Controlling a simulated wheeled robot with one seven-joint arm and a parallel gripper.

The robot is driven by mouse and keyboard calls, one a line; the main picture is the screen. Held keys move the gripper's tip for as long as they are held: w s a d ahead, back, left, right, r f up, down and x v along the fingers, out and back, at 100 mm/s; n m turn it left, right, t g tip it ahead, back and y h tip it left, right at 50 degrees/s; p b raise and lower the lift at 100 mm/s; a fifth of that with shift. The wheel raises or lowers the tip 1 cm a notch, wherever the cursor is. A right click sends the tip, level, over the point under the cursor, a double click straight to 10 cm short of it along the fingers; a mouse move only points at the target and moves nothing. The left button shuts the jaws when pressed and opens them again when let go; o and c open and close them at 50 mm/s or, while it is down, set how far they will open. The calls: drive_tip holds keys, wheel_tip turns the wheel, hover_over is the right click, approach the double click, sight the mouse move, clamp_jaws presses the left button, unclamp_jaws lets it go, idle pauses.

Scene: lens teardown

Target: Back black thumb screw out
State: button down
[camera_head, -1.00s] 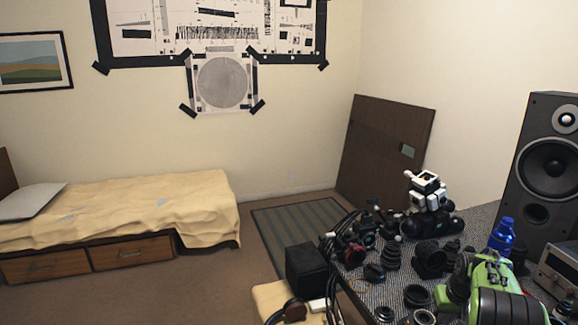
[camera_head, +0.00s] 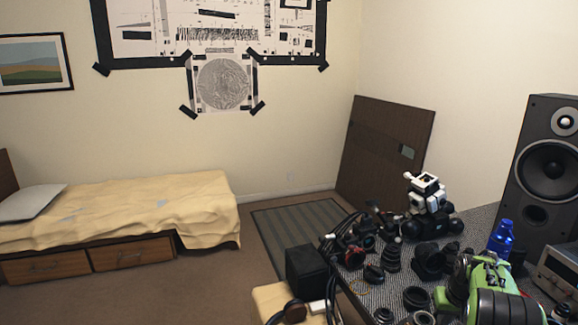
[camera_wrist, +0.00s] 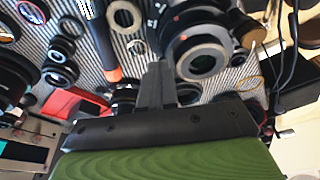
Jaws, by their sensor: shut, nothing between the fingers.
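My gripper (camera_wrist: 153,84) shows in the wrist view as dark fingers pressed together over the patterned work mat (camera_wrist: 80,22). The fingers are shut with nothing held, and their tips point toward a black lens or camera body (camera_wrist: 200,60) with a metal ring, which lies just right of them. I cannot pick out the black thumb screw for sure among the many small dark parts. In the head view my green arm is at the lower right, over the mat-covered table (camera_head: 482,216), and my fingertips are hidden there.
An orange-and-black tool (camera_wrist: 112,72) lies left of the fingers. Lens rings (camera_wrist: 124,16) and lenses (camera_wrist: 62,48) crowd the mat. A blue bottle (camera_head: 501,238), a speaker (camera_head: 545,165) and a black-and-white figure (camera_head: 427,195) stand on the table. Free floor lies left of the table.

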drive_tip(key=shift+a, duration=0.1)
drive_tip(key=shift+s, duration=0.25)
drive_tip(key=shift+r, duration=0.25)
wheel_tip(320, 180, up, 6)
drive_tip(key=p, duration=0.5)
drive_tip(key=shift+f, duration=0.2)
